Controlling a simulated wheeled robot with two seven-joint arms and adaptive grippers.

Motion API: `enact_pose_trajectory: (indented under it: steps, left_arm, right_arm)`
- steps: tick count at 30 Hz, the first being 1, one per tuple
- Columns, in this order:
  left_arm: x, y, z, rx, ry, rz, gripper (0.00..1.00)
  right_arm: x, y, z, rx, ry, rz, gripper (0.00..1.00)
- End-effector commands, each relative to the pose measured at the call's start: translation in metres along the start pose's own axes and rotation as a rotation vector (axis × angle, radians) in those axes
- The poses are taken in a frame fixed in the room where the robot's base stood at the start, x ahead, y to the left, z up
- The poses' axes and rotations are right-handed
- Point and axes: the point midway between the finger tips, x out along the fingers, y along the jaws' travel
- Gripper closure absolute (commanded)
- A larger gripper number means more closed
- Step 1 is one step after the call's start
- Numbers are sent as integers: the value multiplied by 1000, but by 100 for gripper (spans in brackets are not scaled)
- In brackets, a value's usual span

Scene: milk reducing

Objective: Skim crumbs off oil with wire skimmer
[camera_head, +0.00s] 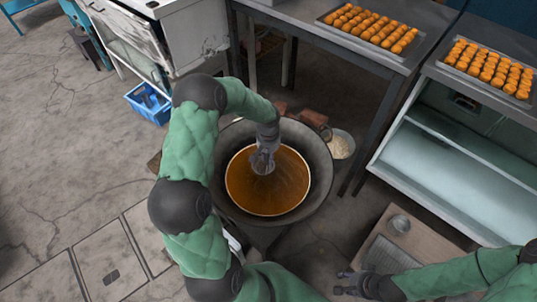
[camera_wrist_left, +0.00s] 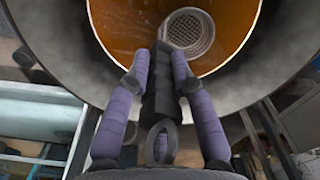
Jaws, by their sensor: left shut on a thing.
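A large dark wok (camera_head: 320,175) holds brown-orange oil (camera_head: 275,195). My left gripper (camera_head: 265,150) reaches over the wok's far side from above. It is shut on the dark handle of the wire skimmer (camera_head: 262,163). In the left wrist view the skimmer's round mesh head (camera_wrist_left: 188,32) lies at the oil, just past the fingers, and the handle (camera_wrist_left: 160,85) runs between the fingers. I cannot tell how deep the head sits, and crumbs are too small to make out. My right gripper (camera_head: 345,284) is away from the wok, low at the right; its fingers look apart, with nothing seen between them.
A bowl of pale food (camera_head: 340,144) stands right of the wok. A low board (camera_head: 425,245) with a small metal bowl (camera_head: 398,224) is near my right arm. Trays of orange balls (camera_head: 375,30) sit on tables at the upper right. A blue basket (camera_head: 148,104) stands at the left.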

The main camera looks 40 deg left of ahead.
Motion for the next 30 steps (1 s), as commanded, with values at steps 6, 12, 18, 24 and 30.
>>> enact_pose_trajectory:
  steps: [6,12,18,24,30]
  left_arm:
    - [21,0,0,-1,0,0,100]
    - [38,0,0,-1,1,1,100]
    - [55,0,0,0,0,0,100]
    - [72,0,0,0,0,0,100]
    - [89,0,1,0,0,0,100]
  right_arm:
    - [13,5,-1,0,0,0,60]
    - [23,8,-1,0,0,0,60]
    - [33,12,-1,0,0,0,60]
    - [43,15,-2,0,0,0,60]
    - [52,19,-2,0,0,0,60]
